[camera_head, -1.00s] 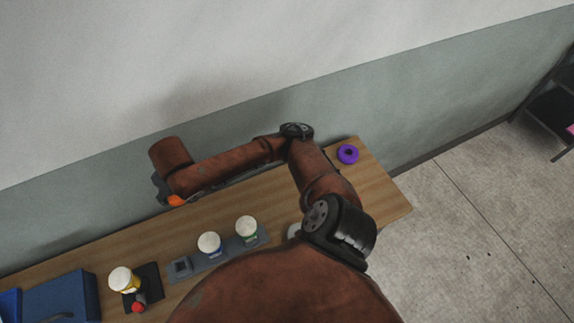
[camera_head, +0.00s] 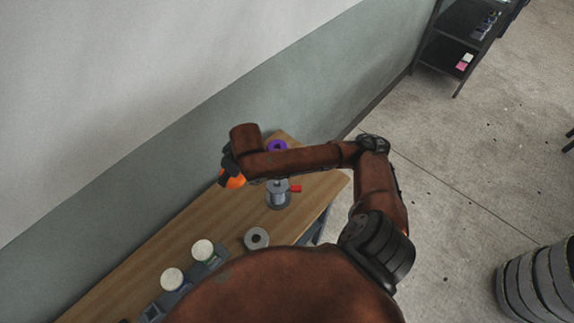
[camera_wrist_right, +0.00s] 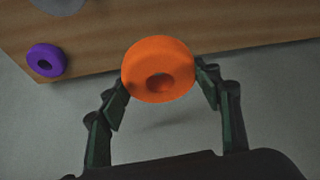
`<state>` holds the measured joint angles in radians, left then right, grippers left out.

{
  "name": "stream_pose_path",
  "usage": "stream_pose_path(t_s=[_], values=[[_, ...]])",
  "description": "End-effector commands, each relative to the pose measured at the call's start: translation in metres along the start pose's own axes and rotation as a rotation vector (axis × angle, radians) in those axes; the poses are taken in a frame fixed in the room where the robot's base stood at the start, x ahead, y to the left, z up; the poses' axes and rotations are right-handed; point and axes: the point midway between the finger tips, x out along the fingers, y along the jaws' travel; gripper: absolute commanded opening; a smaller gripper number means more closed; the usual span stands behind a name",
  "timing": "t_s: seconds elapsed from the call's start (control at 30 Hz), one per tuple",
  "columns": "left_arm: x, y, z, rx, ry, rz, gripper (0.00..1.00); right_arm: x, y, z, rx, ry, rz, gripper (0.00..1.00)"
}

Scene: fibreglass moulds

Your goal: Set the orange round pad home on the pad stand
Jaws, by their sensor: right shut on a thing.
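The orange round pad (camera_head: 233,181) is held by my right gripper (camera_head: 229,168) above the far edge of the table. In the right wrist view the pad (camera_wrist_right: 160,62) sits between the fingers of the gripper (camera_wrist_right: 161,82), its centre hole facing the camera. A grey round stand (camera_head: 279,198), which looks like the pad stand, is on the table to the right of the held pad, apart from it. Part of its upper side lies close to my forearm in the picture. My left gripper is not in view.
A purple round pad (camera_head: 277,146) lies near the table's far end, also in the right wrist view (camera_wrist_right: 47,60). A grey ring (camera_head: 256,238) and a red piece (camera_head: 295,188) are near the stand. White-lidded jars (camera_head: 202,249) stand at lower left.

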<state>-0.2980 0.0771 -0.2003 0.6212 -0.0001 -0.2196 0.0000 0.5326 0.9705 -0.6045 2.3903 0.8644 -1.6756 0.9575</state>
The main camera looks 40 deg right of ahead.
Motion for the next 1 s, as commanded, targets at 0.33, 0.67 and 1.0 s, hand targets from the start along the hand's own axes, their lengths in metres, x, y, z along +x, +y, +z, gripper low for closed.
stream_pose_path(t_s=[0.33,0.67,1.0], values=[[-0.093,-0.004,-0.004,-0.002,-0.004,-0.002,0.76,-0.034,0.071,0.074,-0.441,-0.009,-0.176,0.38],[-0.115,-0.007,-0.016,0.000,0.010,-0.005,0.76,-0.047,0.092,0.101,-0.620,0.000,-0.255,0.38],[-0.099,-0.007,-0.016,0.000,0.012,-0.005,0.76,-0.034,0.092,0.106,-0.624,0.001,-0.256,0.38]])
